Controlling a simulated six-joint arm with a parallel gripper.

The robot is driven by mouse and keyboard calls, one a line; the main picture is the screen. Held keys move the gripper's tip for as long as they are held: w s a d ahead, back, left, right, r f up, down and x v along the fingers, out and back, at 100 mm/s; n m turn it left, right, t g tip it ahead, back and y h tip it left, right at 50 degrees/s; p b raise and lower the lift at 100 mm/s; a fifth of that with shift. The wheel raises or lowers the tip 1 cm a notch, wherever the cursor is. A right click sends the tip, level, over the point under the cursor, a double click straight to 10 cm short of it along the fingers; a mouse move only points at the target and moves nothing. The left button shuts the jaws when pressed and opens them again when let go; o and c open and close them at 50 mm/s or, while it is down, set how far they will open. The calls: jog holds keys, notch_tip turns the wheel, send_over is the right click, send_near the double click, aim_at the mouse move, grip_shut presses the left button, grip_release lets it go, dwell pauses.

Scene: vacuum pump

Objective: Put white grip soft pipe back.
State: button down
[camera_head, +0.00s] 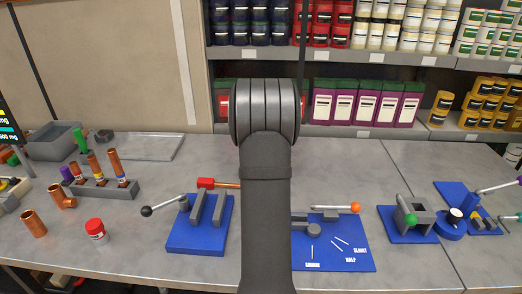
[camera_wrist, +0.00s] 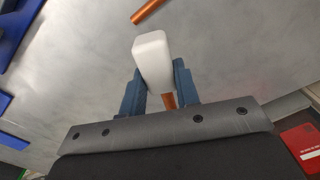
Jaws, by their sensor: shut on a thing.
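The white grip (camera_wrist: 152,58) of the soft pipe is held between the two blue fingers of my gripper (camera_wrist: 158,70) in the wrist view. A short piece of its copper pipe (camera_wrist: 169,100) shows below the grip, near the palm. The gripper is shut on the white grip, above the grey table. In the head view, my arm hides the gripper and the held pipe. A grey rack (camera_head: 108,192) on the left of the table holds several upright copper pipes with coloured grips.
A blue bending fixture (camera_head: 190,238) with a red-grip pipe (camera_head: 206,184) stands left of my arm. A blue board (camera_head: 335,258) lies to its right. Copper fittings (camera_head: 34,224) and a red-capped jar (camera_head: 96,230) stand front left. Another copper pipe (camera_wrist: 148,10) shows in the wrist view.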

jog(key=n, duration=0.3)
jog(key=shift+a+f, duration=0.15)
jog(key=shift+a, duration=0.1)
jog(key=n, duration=0.5)
jog(key=shift+a+f, duration=0.2)
jog(key=shift+a, duration=0.1)
jog(key=shift+w+a+f+n, duration=0.1)
jog(key=shift+a+f+n, duration=0.1)
jog(key=shift+f+n, duration=1.25)
jog(key=shift+s+a+f+n, duration=0.1)
jog(key=shift+a+f+n, duration=0.15)
jog(key=shift+f+n, duration=1.2)
jog(key=shift+w+a+f+n, duration=0.15)
jog(key=shift+f+n, duration=0.8)
jog(key=shift+n, duration=0.95)
jog(key=shift+f, duration=0.65)
jog(key=c, duration=1)
grip_release()
